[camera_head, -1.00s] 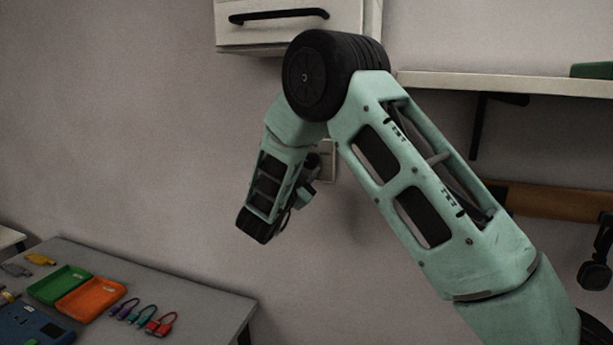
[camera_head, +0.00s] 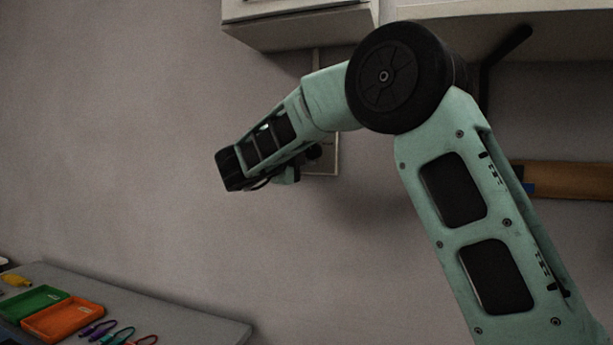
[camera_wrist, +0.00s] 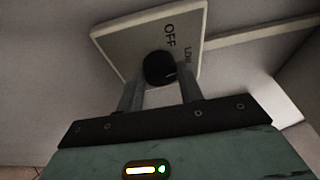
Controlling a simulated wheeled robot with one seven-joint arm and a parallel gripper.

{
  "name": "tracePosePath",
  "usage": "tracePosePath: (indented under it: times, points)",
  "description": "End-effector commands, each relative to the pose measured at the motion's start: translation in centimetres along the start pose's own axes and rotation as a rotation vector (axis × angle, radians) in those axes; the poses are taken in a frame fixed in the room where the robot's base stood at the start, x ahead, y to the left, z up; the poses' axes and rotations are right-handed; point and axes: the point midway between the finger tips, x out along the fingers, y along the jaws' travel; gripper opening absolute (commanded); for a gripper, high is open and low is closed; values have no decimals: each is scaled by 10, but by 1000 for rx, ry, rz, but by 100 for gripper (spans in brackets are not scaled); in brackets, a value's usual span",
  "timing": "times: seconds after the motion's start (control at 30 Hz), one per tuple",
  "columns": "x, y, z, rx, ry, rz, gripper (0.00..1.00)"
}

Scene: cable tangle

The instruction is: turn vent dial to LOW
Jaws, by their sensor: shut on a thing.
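The vent dial is a round black knob (camera_wrist: 158,66) on a pale square plate (camera_wrist: 122,45) on the wall. The wrist view shows the plate tilted, with "OFF" above the knob and "LOW" to its right. No pointer mark can be made out on the dark knob. My gripper (camera_wrist: 160,86) is shut on the knob, one grey finger on each side. In the head view the plate (camera_head: 330,160) shows partly behind my forearm, and my fingers are mostly hidden there.
A pale strip (camera_wrist: 255,32) runs along the wall from the plate. A cabinet (camera_head: 300,28) and a shelf hang above my arm. A grey table (camera_head: 180,305) at lower left holds green (camera_head: 30,300) and orange (camera_head: 62,318) trays and small cables. The wall at left is bare.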

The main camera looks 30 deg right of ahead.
Motion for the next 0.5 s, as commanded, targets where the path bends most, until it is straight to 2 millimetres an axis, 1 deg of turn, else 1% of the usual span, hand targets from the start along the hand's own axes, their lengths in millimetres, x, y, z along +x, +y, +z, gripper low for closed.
tracePosePath:
  times: [0.03, 0.3, 0.5]
  points:
    - [-1, 6, 0, 31, 3, 11, 14]
    - [0, 2, 0, 137, 13, 48, 14]
    - [0, 0, 0, 167, 15, 59, 14]
